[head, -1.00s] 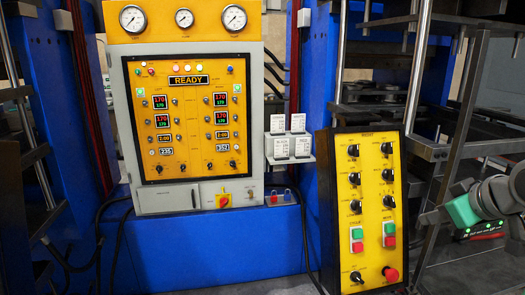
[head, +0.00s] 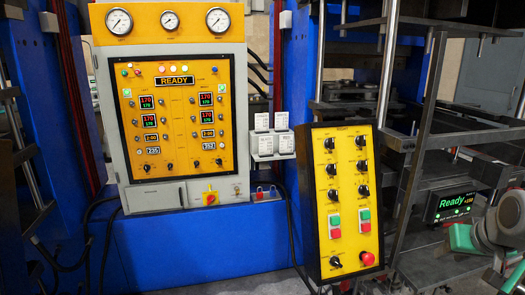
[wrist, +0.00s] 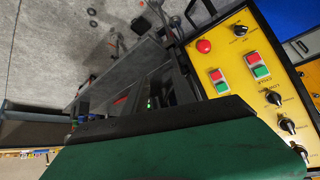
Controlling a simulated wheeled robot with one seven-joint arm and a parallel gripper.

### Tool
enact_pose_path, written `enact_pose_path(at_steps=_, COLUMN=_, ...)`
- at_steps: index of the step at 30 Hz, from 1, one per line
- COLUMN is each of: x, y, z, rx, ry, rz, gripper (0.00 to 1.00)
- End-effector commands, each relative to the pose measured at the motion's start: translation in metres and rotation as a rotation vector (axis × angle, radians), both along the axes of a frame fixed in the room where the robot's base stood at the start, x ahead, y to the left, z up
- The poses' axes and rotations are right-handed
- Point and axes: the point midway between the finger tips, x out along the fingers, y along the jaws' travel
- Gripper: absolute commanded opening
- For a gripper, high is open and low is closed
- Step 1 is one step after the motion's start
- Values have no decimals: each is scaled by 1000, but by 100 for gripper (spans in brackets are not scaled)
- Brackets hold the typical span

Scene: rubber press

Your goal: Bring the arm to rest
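My arm comes in at the right edge of the head view. Its end, my gripper (head: 464,238), shows a green block-like part beside grey links and is partly cut off by the picture edge. In the wrist view a wide green surface (wrist: 190,150) with a dark edge fills the lower part. I cannot tell whether it is part of my gripper or something held. The fingertips are not clear, so open or shut does not show. The yellow button panel (head: 345,205) stands left of my gripper, with a visible gap in the head view.
A grey and yellow control cabinet (head: 122,85) with gauges reads READY. Blue press columns (head: 285,80) flank it. A dark metal frame (head: 408,190) stands behind my arm. A small screen (head: 453,205) beside it reads Ready. Grey floor (wrist: 50,50) shows open in the wrist view.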

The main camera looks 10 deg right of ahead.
Motion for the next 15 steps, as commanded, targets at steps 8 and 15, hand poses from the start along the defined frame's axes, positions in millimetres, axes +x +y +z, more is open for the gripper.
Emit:
enact_pose_path(at_steps=8, x=-53, y=30, z=-96, rx=192, ry=151, rz=-317, gripper=32)
enact_pose_path(at_steps=15, x=-59, y=143, z=-167, rx=228, ry=351, rz=-290, gripper=32)
